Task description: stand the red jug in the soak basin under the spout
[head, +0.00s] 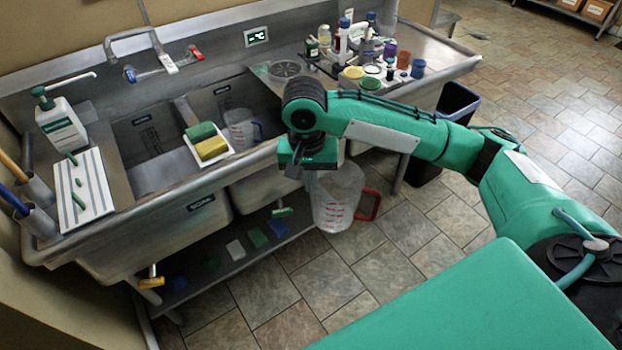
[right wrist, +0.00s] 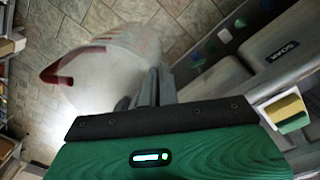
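The red jug (head: 333,205) is clear with red markings and a red handle; it hangs in the air in front of the sink, above the floor. My right gripper (head: 311,176) is shut on its upper wall, and the handle points right, away from the sink. In the right wrist view the jug (right wrist: 110,65) is beside the fingers (right wrist: 154,87), partly hidden by them. The left basin (head: 150,135) carries a front label (head: 202,202) that seems to read soak. The spout (head: 157,45) is on the back wall above it. My left gripper is not in view.
A blue-handled jug (head: 240,127) stands in the right basin. A green and a yellow sponge (head: 211,147) lie on the divider. A white dispenser bottle (head: 60,125) and striped mat (head: 82,190) are at left. Bottles and cups crowd the right counter. The left basin looks mostly empty.

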